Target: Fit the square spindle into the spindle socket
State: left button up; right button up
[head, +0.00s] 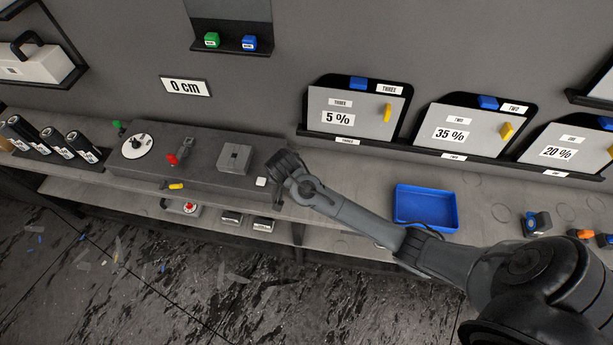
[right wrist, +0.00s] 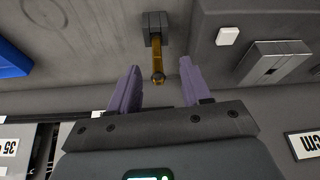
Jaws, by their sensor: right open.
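My right gripper (head: 280,163) is at the right end of a long dark grey box on the bench. In the right wrist view its two fingers (right wrist: 160,68) are apart, with a brass-coloured stem (right wrist: 156,52) showing between their tips. The stem runs from a dark block (right wrist: 154,24) to a round end; whether it is the square spindle I cannot tell. The fingers do not visibly close on it. A grey square block with a slot (head: 235,157) lies on the box; it also shows in the wrist view (right wrist: 272,62). I cannot make out a spindle socket for certain. My left gripper is not in view.
A white button (head: 261,182) is close to my right gripper. A blue tray (head: 426,207) stands right on the bench. Tint panels (head: 352,116) line the wall rack.

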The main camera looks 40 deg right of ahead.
jog(key=shift+m+h, duration=0.3)
jog(key=shift+m, duration=0.5)
jog(key=shift+w+d+f+p, duration=0.2)
jog(key=shift+w+d+f, duration=0.35)
jog(key=shift+d+f, duration=0.5)
jog(key=shift+w+d+f+p, duration=0.2)
jog(key=shift+w+d+f, duration=0.5)
jog(key=shift+f, duration=0.6)
jog(key=shift+w+d+f+p, duration=0.2)
jog(key=shift+w+d+f, duration=0.25)
jog(key=shift+d+f, duration=0.6)
jog(key=shift+a+f, duration=0.1)
jog(key=shift+c, duration=0.2)
grip_shut()
